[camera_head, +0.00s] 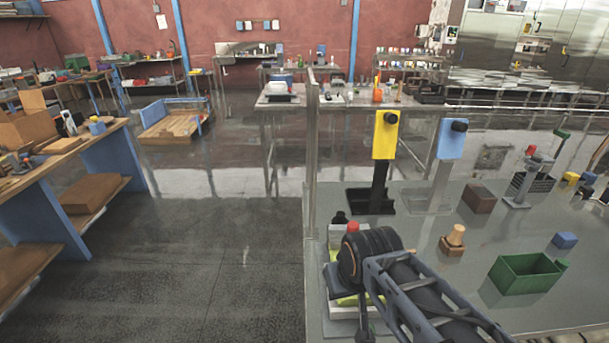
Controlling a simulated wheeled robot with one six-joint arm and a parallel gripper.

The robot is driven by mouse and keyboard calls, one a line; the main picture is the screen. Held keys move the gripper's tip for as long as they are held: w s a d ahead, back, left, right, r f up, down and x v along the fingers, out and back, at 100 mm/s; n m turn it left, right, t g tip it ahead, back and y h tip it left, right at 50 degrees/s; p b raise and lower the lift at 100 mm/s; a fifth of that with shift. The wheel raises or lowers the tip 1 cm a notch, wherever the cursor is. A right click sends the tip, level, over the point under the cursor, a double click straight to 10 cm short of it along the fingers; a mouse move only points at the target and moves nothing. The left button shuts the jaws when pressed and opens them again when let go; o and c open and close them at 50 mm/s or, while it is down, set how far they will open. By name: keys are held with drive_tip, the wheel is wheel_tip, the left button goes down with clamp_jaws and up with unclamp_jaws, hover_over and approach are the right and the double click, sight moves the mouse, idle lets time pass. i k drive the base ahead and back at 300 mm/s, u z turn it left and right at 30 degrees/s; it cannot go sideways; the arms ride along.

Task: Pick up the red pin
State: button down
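A small red piece (352,227) shows just above the dark round joint of my arm, at the left end of the grey table. It may be the red pin, but its lower part is hidden behind my arm. A second red piece (531,150) tops a small grey stand at the right. My arm reaches in from the bottom right, over a white and yellow-green item (343,310) at the table's left edge. My gripper is at the arm's far end, mostly hidden by the joint. Its fingers cannot be made out, nor whether they hold anything.
A yellow panel (385,134) and a blue panel (451,139) stand on posts behind my arm. A wooden knob piece (453,239), brown block (478,199), green bin (524,275) and blue block (564,240) sit to the right. Bare tabletop lies between them.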

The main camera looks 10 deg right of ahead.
sight(352, 226)
drive_tip(key=u, duration=5.65)
drive_tip(key=i, duration=0.45)
drive_tip(key=z, duration=3.8)
drive_tip(key=i, duration=1.3)
drive_tip(key=z, duration=2.1)
